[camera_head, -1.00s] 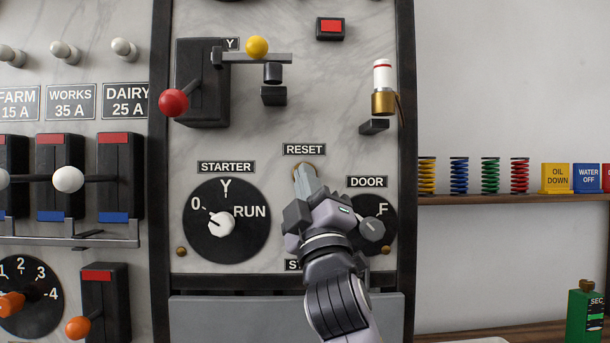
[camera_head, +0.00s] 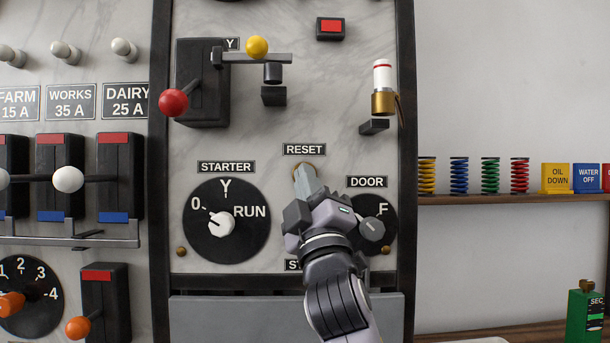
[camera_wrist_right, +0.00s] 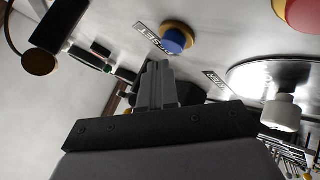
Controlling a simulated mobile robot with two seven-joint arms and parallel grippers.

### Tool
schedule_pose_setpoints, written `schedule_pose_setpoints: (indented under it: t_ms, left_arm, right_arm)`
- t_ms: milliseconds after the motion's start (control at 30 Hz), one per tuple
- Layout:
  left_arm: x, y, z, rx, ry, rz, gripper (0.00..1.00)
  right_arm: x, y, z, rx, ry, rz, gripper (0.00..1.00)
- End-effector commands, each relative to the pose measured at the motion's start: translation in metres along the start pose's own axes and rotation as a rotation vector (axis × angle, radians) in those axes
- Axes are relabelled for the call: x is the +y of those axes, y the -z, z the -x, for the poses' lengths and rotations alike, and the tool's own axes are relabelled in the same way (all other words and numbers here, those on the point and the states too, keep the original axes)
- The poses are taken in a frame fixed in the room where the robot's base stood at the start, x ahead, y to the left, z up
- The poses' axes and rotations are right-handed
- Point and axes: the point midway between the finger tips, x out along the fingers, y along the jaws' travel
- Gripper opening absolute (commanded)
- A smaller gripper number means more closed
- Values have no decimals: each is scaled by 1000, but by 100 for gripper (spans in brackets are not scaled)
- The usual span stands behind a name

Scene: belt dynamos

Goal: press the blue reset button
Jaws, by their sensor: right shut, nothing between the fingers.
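The blue reset button (camera_wrist_right: 174,41) sits in a brass ring on the marble panel in the right wrist view, beside the RESET label (camera_wrist_right: 155,38). In the head view the RESET label (camera_head: 304,149) shows above a sliver of the brass ring (camera_head: 306,167); the blue cap is hidden behind my right gripper. My right gripper (camera_head: 307,173) is shut and empty, its tips in front of the button's place. In the right wrist view the closed fingers (camera_wrist_right: 158,68) appear just below and left of the button, and I cannot tell if they touch. My left gripper is not in view.
The STARTER dial (camera_head: 226,245) is left of my right gripper and the DOOR dial (camera_head: 381,208) is close on its right. Above are a red-knobbed lever (camera_head: 173,102) and a brass fuse holder (camera_head: 383,103). A shelf (camera_head: 510,199) with coil springs is at the right.

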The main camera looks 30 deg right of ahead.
Motion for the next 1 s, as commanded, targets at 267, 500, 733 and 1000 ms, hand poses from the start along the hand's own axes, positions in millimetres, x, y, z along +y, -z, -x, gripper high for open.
schedule_pose_setpoints:
  t_ms: [267,500,733,1000]
  left_arm:
    - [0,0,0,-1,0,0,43]
    - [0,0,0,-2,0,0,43]
    - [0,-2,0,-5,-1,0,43]
    - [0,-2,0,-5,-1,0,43]
  right_arm:
    - [-1,-1,-2,-1,0,0,0]
    - [-4,-4,-6,0,0,-1,0]
    - [-4,-4,-6,0,0,0,0]
    - [-5,-5,-7,0,0,0,0]
